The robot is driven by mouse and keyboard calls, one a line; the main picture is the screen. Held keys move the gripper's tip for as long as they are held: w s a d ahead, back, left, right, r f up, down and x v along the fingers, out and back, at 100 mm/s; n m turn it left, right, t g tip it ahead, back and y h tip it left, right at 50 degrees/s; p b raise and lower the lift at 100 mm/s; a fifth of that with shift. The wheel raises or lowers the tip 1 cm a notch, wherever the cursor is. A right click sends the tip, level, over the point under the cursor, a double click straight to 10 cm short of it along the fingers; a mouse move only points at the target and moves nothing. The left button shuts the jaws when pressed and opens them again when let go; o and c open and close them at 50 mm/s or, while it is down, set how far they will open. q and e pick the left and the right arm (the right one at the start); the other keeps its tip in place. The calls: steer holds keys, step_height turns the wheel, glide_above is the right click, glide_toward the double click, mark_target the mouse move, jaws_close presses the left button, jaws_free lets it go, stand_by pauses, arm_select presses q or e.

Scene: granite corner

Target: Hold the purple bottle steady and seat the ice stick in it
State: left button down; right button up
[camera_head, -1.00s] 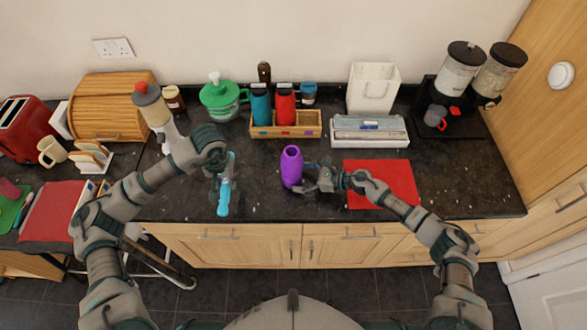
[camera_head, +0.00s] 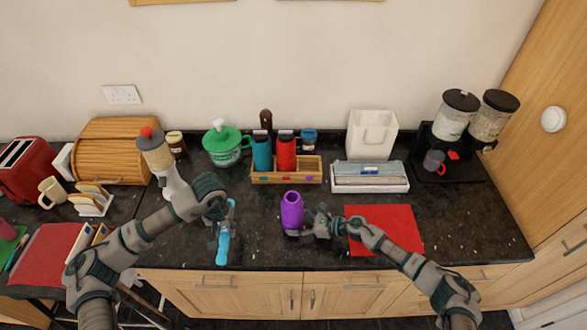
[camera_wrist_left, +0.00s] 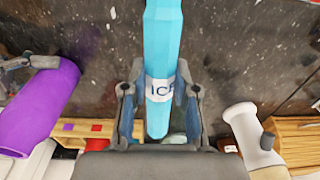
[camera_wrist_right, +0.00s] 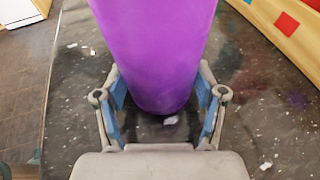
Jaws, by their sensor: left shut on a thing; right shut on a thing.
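The purple bottle (camera_head: 292,210) stands upright on the dark counter in the head view, its open mouth facing up. My right gripper (camera_head: 300,233) is shut on its lower part; the right wrist view shows the bottle (camera_wrist_right: 155,45) between the two fingers (camera_wrist_right: 162,105). The ice stick (camera_head: 223,244) is light blue, with a label reading "IC" in the left wrist view (camera_wrist_left: 161,60). My left gripper (camera_wrist_left: 160,100) is shut around the labelled part of the stick. In the head view the stick is left of the bottle, apart from it.
A wooden caddy (camera_head: 262,180) with a teal and a red bottle stands behind. A red mat (camera_head: 395,230) lies to the right of the bottle. A white-and-grey dispenser (camera_head: 158,158) stands near my left arm. Counter between stick and bottle is clear.

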arm_select(q)
steer(key=w+d+r+n, duration=0.2)
steer(key=w+d+r, duration=0.55)
steer(key=d, duration=0.25)
step_height(320, 180, up, 9)
steer(key=n, duration=0.2)
glide_above(293, 193)
steer(key=s, duration=0.2)
steer(key=shift+g, duration=0.3)
step_height(293, 193, down, 10)
steer(key=shift+s+r, duration=0.15)
steer(key=shift+d, duration=0.2)
steer(key=c, duration=0.9)
jaws_free()
steer(key=shift+a, duration=0.2)
